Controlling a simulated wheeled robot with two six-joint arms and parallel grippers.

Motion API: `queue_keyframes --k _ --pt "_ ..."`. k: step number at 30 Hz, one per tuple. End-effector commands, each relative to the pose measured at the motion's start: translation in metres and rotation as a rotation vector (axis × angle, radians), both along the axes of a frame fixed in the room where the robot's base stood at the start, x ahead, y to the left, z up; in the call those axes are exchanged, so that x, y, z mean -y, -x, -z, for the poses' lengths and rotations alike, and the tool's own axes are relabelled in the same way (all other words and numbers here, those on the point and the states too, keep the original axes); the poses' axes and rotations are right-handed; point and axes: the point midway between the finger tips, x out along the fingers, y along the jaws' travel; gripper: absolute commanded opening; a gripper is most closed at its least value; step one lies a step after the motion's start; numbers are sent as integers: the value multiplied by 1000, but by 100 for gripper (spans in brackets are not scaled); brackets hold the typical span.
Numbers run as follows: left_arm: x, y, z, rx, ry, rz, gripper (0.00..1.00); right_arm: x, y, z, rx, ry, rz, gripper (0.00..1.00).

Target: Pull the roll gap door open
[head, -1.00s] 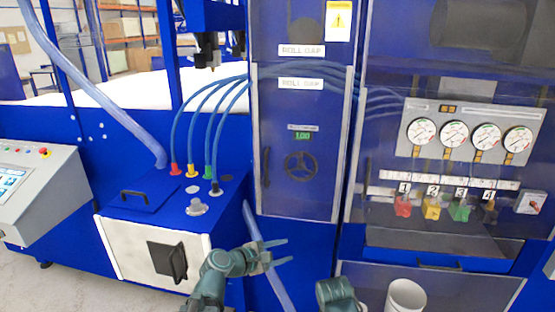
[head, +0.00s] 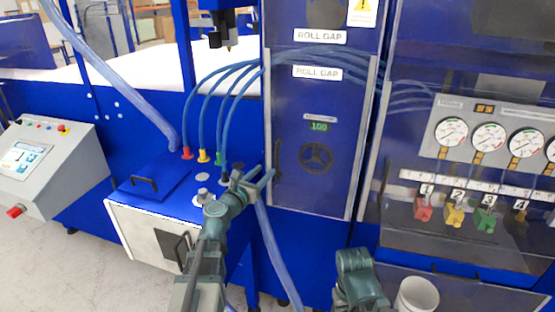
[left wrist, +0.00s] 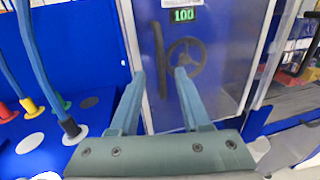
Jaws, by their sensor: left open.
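The roll gap door (head: 335,110) is a blue see-through panel in a light frame, labelled ROLL GAP. It looks shut. Its dark vertical handle (head: 277,153) is near the left edge; it also shows in the left wrist view (left wrist: 159,52). A black handwheel (head: 316,157) sits behind the panel. My left gripper (head: 264,172) is open and empty, just left of and below the handle in the head view. In the left wrist view its fingers (left wrist: 160,72) point at the door, with the handle's lower end between the tips. Contact cannot be told. My right gripper's jaws are out of view.
Blue hoses (head: 215,92) arch from coloured fittings on a blue box (head: 150,185) at left. A pale thick hose (head: 275,250) runs below the door. Gauges (head: 490,138) and coloured valves are at right. A white bucket (head: 416,296) stands at lower right near my right arm.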

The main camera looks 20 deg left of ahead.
Motion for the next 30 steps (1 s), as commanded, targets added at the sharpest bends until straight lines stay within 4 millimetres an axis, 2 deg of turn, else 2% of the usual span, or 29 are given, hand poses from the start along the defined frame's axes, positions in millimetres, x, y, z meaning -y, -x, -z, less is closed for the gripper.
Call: queue_keyframes --k 1,3,12,18,28,29,30 --pt "3 -16 0 0 -1 3 47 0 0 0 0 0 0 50" --pt "6 -30 0 0 -1 3 47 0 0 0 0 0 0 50" --pt "18 -76 0 0 -1 2 47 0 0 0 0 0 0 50" --pt "21 -89 0 0 -2 2 47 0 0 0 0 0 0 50" --pt "22 -90 0 0 -2 1 47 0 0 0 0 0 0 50" --pt "22 -90 0 0 -2 1 45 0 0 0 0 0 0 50" --pt "22 -90 0 0 -2 1 38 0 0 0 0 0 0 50"
